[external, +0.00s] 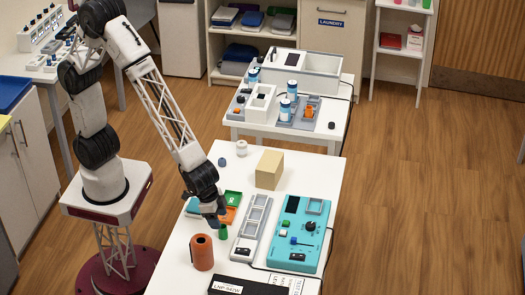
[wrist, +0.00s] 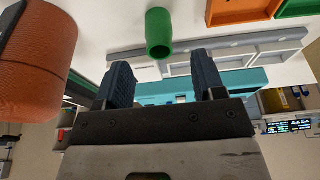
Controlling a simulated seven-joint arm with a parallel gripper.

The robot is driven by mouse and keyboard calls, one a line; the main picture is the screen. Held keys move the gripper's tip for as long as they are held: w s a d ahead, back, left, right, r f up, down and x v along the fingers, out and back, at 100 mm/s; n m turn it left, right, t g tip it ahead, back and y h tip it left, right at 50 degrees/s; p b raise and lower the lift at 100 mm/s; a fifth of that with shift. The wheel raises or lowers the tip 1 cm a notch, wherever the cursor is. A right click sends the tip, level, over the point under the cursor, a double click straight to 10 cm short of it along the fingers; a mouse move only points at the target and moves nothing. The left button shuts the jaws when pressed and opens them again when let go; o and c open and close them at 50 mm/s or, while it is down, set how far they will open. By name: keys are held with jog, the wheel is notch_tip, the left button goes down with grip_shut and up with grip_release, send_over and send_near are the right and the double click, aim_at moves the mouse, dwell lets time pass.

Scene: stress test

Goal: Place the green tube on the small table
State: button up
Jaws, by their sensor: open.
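The green tube (external: 223,232) stands on the near white table (external: 178,262), close to the orange cylinder. It also shows in the wrist view (wrist: 158,35), just beyond the fingertips and apart from them. My gripper (external: 213,218) is low over the table beside the tube. In the wrist view my gripper (wrist: 160,75) has its two dark fingers spread, with nothing held between them. A smaller white table (external: 285,132) stands behind the near one and carries several devices and bottles.
An orange cylinder (external: 202,252) stands left of the tube. A green tray (external: 232,198) and an orange tray (external: 228,214) lie behind it. A pale rack (external: 251,228), a teal device (external: 302,235) and a tan box (external: 269,169) are to the right. Floor lies open at right.

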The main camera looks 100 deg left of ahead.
aim_at(227, 237)
jog(key=shift+x, duration=0.85)
jog(key=shift+f, duration=0.1)
jog(key=shift+x, duration=2.5)
jog(key=shift+w, duration=0.1)
jog(key=c, duration=1)
jog(key=shift+r, duration=0.2)
